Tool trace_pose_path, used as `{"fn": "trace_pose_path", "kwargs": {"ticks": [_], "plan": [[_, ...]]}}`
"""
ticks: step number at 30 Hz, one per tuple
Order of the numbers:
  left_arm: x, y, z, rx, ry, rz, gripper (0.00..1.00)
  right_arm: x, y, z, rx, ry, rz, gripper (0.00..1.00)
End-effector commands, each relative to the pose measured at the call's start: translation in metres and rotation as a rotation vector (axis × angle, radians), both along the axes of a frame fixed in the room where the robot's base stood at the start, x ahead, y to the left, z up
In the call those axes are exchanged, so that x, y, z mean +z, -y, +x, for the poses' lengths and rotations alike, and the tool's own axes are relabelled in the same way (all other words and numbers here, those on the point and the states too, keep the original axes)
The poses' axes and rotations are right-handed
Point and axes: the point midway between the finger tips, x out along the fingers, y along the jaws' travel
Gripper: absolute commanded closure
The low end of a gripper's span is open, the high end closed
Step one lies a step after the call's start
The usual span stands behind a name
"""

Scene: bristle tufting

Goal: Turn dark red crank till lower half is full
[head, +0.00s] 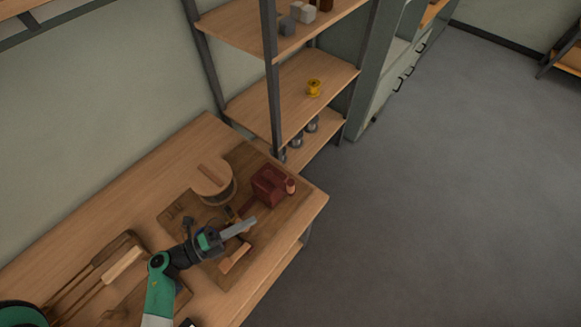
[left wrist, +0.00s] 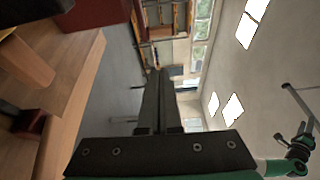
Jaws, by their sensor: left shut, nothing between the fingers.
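The dark red box (head: 267,184) sits near the right end of the workbench, with a small reddish-brown crank knob (head: 291,186) on its right side. Part of a dark red body (left wrist: 96,12) shows at the top left of the left wrist view. My left gripper (head: 252,222) is shut and empty, in front of the box and apart from the knob in the head view. Its fingers (left wrist: 156,78) are together in the left wrist view. A part of my right arm (left wrist: 300,145) seems to show at the right edge there; its jaws are unclear. No fill level is readable.
A round container with a wooden lid (head: 212,178) stands left of the box. A wooden block (head: 235,258) lies near the bench's front edge. A tray with long wooden pieces (head: 122,265) is at lower left. A shelf rack (head: 300,88) stands behind; open floor (head: 450,200) lies right.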

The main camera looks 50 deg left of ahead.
Motion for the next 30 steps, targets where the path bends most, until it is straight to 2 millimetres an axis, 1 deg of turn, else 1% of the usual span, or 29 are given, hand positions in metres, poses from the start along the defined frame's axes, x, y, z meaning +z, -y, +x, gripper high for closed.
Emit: {"fn": "trace_pose_path", "kwargs": {"ticks": [1,4,6,10,14,17,20,27,30], "plan": [[0.010,-0.005,-0.011,0.057,-0.016,-0.031,1.00,0.016,0.000,0.000,0.000,0.000,0.000,0.50],[0.010,-0.014,-0.017,0.106,-0.021,-0.042,1.00,0.018,0.000,0.000,0.000,-0.001,0.000,0.50],[0.008,-0.017,-0.017,0.113,-0.019,-0.040,1.00,0.016,0.000,0.000,0.000,-0.001,0.000,0.50],[0.007,-0.016,-0.014,0.109,-0.018,-0.039,1.00,0.014,0.000,0.000,0.000,-0.001,0.000,0.50],[0.007,-0.014,-0.003,0.104,-0.018,-0.037,1.00,0.013,0.000,0.000,0.000,-0.001,0.000,0.50],[0.007,-0.010,0.011,0.100,-0.016,-0.038,1.00,0.011,0.000,0.000,0.000,-0.001,0.000,0.50],[0.007,-0.008,0.030,0.100,-0.016,-0.037,1.00,0.009,0.000,0.000,0.000,-0.001,0.000,0.50],[0.007,-0.001,0.081,0.102,-0.014,-0.037,1.00,0.001,0.000,0.000,0.000,-0.001,0.000,0.50],[0.007,0.001,0.099,0.105,-0.015,-0.038,1.00,-0.002,0.000,0.000,0.000,-0.001,0.000,0.50]]}}
